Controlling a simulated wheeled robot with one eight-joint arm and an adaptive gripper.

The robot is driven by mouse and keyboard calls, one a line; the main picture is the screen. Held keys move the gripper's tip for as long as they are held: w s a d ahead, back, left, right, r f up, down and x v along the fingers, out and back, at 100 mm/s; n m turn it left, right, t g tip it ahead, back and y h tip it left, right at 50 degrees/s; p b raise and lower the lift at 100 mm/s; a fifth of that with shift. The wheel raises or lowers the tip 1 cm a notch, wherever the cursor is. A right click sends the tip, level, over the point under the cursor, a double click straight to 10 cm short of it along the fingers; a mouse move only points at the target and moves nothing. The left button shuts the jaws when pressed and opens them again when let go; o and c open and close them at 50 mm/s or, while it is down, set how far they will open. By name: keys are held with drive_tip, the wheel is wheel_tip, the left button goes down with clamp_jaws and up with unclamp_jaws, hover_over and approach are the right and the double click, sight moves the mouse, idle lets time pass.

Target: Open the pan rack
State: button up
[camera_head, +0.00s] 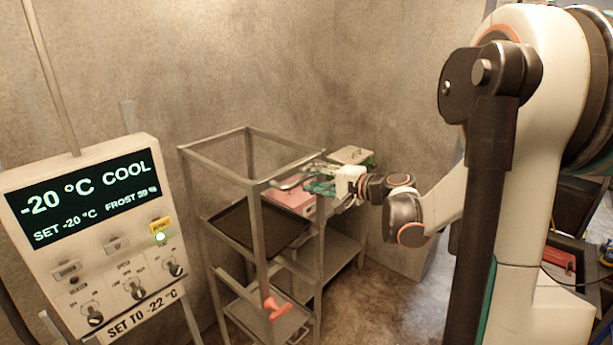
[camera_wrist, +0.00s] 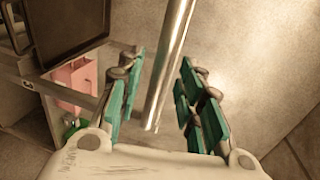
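The pan rack (camera_head: 256,160) is an open grey metal frame in the middle of the head view. A dark pan (camera_head: 255,230) sits tilted-looking on its middle level; it also shows at the top left of the wrist view (camera_wrist: 70,28). A red-orange handle-like part (camera_head: 275,306) is low at the front of the rack. My gripper (camera_head: 317,184), with teal finger pads, is at the rack's right side near its top. In the wrist view, its fingers (camera_wrist: 160,98) are spread, with a metal bar (camera_wrist: 168,65) between them. Gaps show on both sides of the bar.
A pink box (camera_head: 291,199) stands behind the rack on a grey cart (camera_head: 343,262). A control panel (camera_head: 85,215) reading -20 °C stands at the left. Concrete walls close off the back. Some floor (camera_head: 385,312) is bare at the front right.

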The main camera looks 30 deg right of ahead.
sight(293, 172)
drive_tip(key=shift+x, duration=1.5)
clamp_jaws()
drive_tip(key=x, duration=0.3)
drive_tip(key=r+b+x, duration=0.1)
drive_tip(key=x, duration=0.1)
drive_tip(key=shift+s+d, duration=0.15)
drive_tip(key=shift+c, duration=1.5)
unclamp_jaws()
drive_tip(key=shift+s, duration=0.1)
drive_tip(key=o, duration=0.3)
